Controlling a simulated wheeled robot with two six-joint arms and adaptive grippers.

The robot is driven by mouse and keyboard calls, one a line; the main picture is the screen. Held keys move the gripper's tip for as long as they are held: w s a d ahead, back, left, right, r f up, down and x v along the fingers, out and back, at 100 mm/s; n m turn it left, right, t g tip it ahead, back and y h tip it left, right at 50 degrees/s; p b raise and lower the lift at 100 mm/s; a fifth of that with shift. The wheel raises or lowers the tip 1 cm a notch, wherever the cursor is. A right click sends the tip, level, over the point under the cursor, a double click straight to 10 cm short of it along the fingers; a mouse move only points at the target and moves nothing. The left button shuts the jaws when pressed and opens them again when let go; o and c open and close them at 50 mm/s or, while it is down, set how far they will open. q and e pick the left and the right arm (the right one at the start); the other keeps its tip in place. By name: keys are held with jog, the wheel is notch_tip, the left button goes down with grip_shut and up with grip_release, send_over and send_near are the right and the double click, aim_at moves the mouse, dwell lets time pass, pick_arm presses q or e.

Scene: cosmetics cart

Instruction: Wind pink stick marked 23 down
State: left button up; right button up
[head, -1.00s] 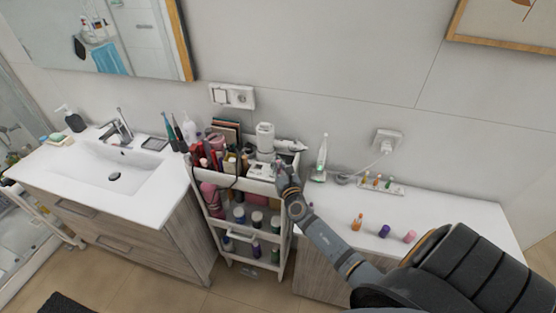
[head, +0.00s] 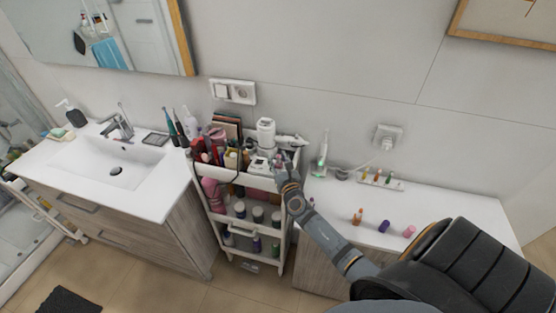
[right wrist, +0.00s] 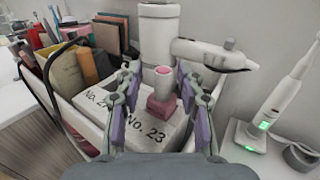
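The pink stick (right wrist: 162,95) stands upright on a white block (right wrist: 145,135) with "No. 23" printed in front of it, on the cart's top tier. It has a pale round top and a wider, darker pink base. My right gripper (right wrist: 159,78) is open, with one finger on each side of the stick and gaps visible between fingers and stick. In the head view my right gripper (head: 282,165) is over the right end of the cart's top tier. My left gripper is not in view.
The cart (head: 285,218) is crowded with bottles and boxes. A white device (right wrist: 159,35) stands just behind the stick, with another lying to its right. A white toothbrush on a charger (right wrist: 250,137) stands further right. The counter (head: 455,215) holds several small coloured sticks.

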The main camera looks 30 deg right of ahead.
jog(key=shift+s, duration=0.1)
jog(key=v, duration=1.1)
jog(key=shift+s+a, duration=0.15)
jog(key=shift+s, duration=0.25)
